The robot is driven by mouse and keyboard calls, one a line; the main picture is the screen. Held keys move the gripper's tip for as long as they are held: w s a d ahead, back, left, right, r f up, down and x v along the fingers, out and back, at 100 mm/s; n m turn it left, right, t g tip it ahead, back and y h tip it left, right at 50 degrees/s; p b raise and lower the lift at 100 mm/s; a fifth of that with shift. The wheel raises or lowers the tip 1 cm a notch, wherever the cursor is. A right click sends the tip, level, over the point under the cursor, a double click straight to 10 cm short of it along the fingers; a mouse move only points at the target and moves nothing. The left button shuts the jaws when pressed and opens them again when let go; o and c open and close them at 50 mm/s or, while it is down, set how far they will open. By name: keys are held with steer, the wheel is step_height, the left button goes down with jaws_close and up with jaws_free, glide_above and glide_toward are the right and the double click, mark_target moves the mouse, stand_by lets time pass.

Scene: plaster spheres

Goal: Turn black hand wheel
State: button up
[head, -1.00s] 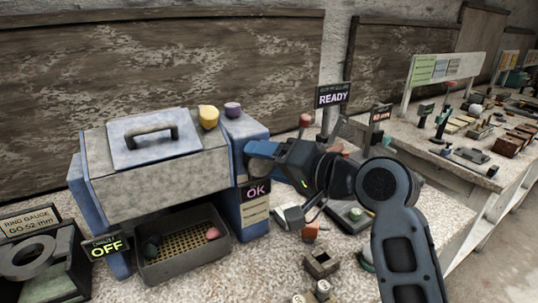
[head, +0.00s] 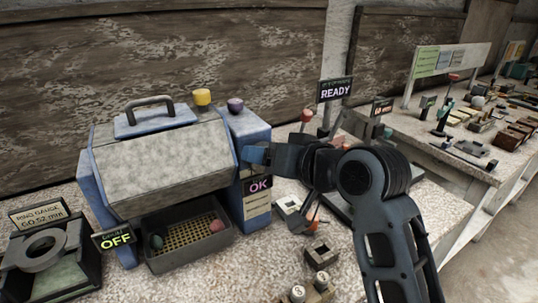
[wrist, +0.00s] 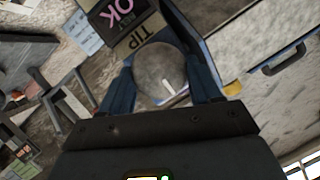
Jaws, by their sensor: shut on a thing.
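My gripper (head: 252,155) is at the right side of the blue and grey machine (head: 163,160). In the wrist view its two blue fingers (wrist: 162,82) are shut on opposite sides of a round, dark grey hand wheel (wrist: 158,66) with a pale mark near its lower edge. In the head view the gripper hides the wheel. The machine's grey box is tilted, with a blue lid (head: 188,116) and dark handle on top. A sign reading OK (head: 259,185) is just below the gripper. It also shows beside the wheel in the wrist view (wrist: 125,10).
A dark tray (head: 200,254) with coloured lumps lies under the box. An OFF sign (head: 115,238) and ring gauge (head: 42,250) stand left. A READY sign (head: 336,90) stands behind my arm. Small blocks (head: 320,257) lie at front right. A second bench (head: 455,160) is further right.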

steer(key=shift+a+f, duration=0.1)
steer(key=shift+f, duration=0.1)
steer(key=o, duration=0.8)
steer(key=shift+r, duration=0.1)
steer(key=shift+b+v, duration=0.4)
steer(key=shift+v, duration=3.55)
